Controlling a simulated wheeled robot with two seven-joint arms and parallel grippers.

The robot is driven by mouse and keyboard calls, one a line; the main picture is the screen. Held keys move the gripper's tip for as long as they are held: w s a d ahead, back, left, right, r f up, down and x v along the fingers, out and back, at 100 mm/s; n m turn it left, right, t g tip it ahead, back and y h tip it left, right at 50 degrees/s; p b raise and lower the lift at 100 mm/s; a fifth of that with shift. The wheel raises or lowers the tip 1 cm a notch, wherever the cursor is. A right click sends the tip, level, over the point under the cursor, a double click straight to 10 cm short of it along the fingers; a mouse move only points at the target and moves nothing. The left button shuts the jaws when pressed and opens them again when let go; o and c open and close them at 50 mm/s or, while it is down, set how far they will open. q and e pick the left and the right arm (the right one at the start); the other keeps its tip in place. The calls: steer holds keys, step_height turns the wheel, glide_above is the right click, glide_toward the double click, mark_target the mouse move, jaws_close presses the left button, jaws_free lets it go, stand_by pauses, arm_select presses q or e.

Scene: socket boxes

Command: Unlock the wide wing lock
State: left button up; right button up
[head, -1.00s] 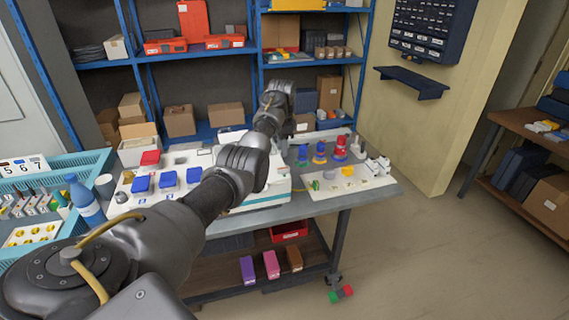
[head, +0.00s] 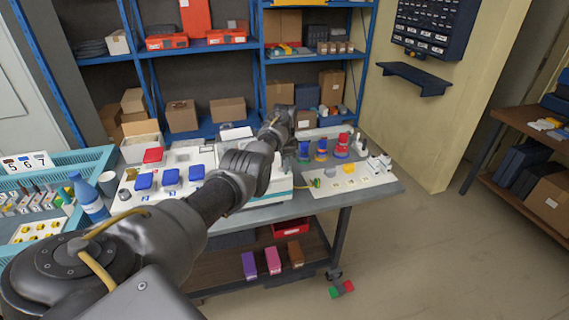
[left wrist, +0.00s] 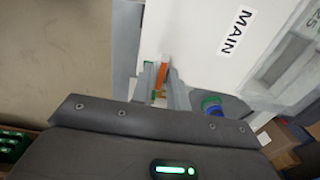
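An orange upright piece (left wrist: 163,70), possibly the wing of the lock, shows in the left wrist view beside the white panel labelled MAIN (left wrist: 222,58). The fingers of my left gripper (left wrist: 161,78) lie on either side of it. I cannot tell whether they touch or squeeze it. In the head view my left arm reaches over the white unit (head: 280,188) on the bench, its wrist (head: 280,118) at the bench's back. The fingertips and the lock are hidden there. My right gripper is not in view.
A teal crate (head: 98,160) and blue bottle (head: 88,200) are left. Blue shelving (head: 262,62) stands behind.

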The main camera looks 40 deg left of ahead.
arm_select(q)
jaws_close()
steer(key=shift+n, duration=0.3)
steer(key=shift+r+n+p, duration=0.1)
steer(key=shift+n+p, duration=0.5)
steer(key=shift+n, duration=0.6)
steer(key=n, duration=0.2)
steer(key=shift+n+p, duration=0.3)
steer(key=shift+n, duration=0.1)
steer(key=n, duration=0.2)
steer(key=shift+n, duration=0.4)
steer(key=n, duration=0.5)
steer(key=shift+n+b, duration=0.35)
steer(key=shift+n, duration=1.75)
